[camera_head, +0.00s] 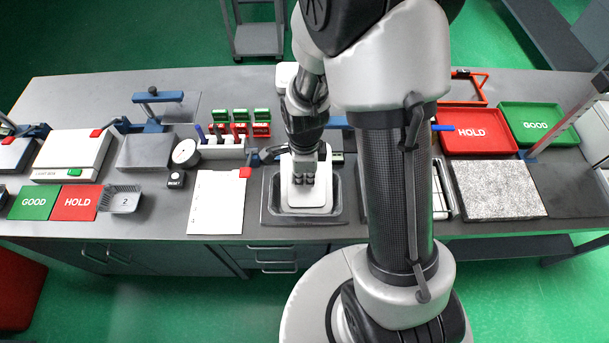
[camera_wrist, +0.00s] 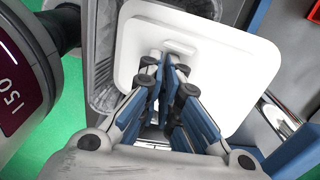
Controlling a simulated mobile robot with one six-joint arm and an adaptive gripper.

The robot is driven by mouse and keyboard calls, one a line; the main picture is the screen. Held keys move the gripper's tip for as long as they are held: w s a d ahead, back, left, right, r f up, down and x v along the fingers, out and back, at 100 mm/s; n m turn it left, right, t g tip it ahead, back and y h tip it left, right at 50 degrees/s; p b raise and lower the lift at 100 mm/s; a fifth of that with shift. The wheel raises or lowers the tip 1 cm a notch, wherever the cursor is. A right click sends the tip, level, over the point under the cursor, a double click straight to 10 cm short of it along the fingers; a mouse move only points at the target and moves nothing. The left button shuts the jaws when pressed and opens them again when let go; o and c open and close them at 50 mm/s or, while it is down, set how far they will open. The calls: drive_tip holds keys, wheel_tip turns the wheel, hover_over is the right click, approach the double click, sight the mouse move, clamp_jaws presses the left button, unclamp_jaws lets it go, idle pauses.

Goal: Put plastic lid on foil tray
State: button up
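The plastic lid (camera_head: 306,194) is a white, rounded rectangle. It appears above the foil tray (camera_head: 274,200) in the head view, with the tray's grey walls showing around it. In the wrist view the lid (camera_wrist: 225,62) looks large and close, with a small raised grip near its middle. My gripper (camera_wrist: 168,66) has its blue fingers close together at that grip and appears shut on it. The foil tray (camera_wrist: 102,85) shows only partly past the lid's left edge. My gripper (camera_head: 303,180) points down over the lid in the head view; the lid hides most of the tray's inside.
A white sheet (camera_head: 216,202) with a red clip lies left of the tray. A red HOLD tray (camera_head: 476,143) and a speckled slab (camera_head: 498,190) lie to the right. My arm hides bench right of the tray.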

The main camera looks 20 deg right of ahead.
sight(304, 185)
drive_tip(key=o, duration=0.3)
drive_tip(key=shift+s+r, duration=0.1)
drive_tip(key=shift+r, duration=5.95)
